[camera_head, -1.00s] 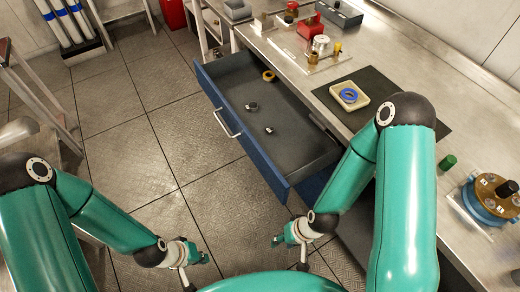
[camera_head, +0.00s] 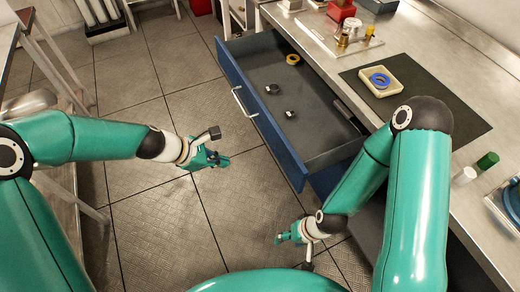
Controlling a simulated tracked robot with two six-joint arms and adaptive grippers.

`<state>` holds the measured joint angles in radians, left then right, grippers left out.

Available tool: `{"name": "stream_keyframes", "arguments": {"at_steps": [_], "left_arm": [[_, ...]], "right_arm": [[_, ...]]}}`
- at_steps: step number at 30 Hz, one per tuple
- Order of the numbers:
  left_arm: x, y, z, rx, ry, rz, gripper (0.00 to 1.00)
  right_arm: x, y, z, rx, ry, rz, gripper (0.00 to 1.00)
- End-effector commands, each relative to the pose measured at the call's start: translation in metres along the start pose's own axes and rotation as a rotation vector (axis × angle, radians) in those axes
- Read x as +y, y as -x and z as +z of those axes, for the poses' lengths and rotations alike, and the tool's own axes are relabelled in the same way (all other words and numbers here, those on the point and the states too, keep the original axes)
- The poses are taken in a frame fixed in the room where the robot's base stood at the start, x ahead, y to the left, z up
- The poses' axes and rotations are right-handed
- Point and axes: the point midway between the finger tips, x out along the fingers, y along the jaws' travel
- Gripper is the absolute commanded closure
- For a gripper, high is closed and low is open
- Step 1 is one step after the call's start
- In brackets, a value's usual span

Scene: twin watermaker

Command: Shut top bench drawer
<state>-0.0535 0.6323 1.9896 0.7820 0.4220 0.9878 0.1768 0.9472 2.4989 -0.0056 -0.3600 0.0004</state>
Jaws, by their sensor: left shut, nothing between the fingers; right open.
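The top bench drawer (camera_head: 262,118) is pulled out from under the steel bench, its blue front facing left with a pale bar handle (camera_head: 243,101). Inside lie a yellow ring (camera_head: 293,59) and two small dark metal parts (camera_head: 272,89) (camera_head: 290,114). My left gripper (camera_head: 222,148) is shut and empty over the floor, to the left of the drawer front and apart from the handle. My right gripper (camera_head: 284,238) is open and empty, low near the drawer's near end and apart from it.
On the bench (camera_head: 455,75), a dark mat (camera_head: 440,90) carries a cream tray (camera_head: 380,82) with a blue ring. A green cap (camera_head: 487,160) and a white cylinder (camera_head: 463,176) stand near the right edge. The tiled floor left of the drawer is clear.

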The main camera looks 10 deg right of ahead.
Motion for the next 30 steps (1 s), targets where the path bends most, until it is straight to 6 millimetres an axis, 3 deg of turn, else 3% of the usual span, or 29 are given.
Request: {"name": "stream_keyframes", "arguments": {"at_steps": [3, 8, 23, 30], "left_arm": [[0.022, 0.013, 0.037, -0.119, 0.152, 0.025, 1.00], [0.028, 0.011, 0.053, -0.161, 0.210, 0.023, 1.00], [0.030, -0.080, 0.064, -0.155, 0.207, 0.023, 1.00], [0.036, -0.096, 0.090, -0.156, 0.205, 0.025, 1.00]], "right_arm": [[0.004, -0.012, 0.000, 0.001, 0.000, 0.000, 0.42], [0.005, -0.013, 0.000, 0.001, 0.000, 0.000, 0.42], [0.008, -0.021, 0.000, 0.001, 0.000, 0.000, 0.42], [0.004, -0.011, 0.000, 0.001, 0.000, 0.000, 0.42]]}}
